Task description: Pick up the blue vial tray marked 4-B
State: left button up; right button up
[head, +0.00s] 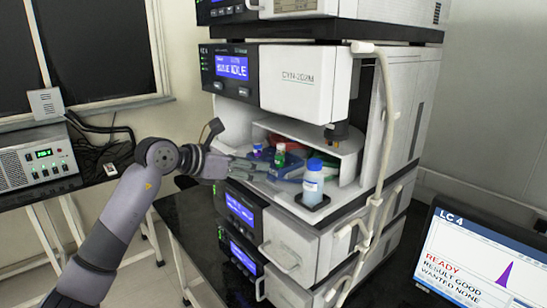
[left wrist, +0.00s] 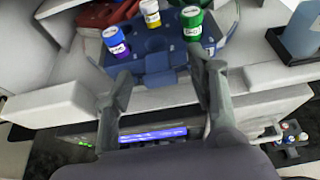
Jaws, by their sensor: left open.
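In the head view the tray (head: 291,172) is partly hidden by my gripper and the vials. No 4-B mark is readable on it. My left gripper (head: 243,166) reaches into the bay from the left. In the left wrist view its fingers (left wrist: 160,66) are apart, empty, at the tray's front edge. I cannot tell whether they touch it. My right gripper is not in view.
A red tray (left wrist: 96,13) lies behind the blue one. A blue-capped bottle (head: 313,182) stands at the bay's front right. A white unit (head: 305,81) hangs above the bay, and a pale tube (head: 388,120) runs down the right side. A screen (head: 485,258) stands at lower right.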

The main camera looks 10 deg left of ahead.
pick_arm(q)
grip_shut()
dwell(0.8)
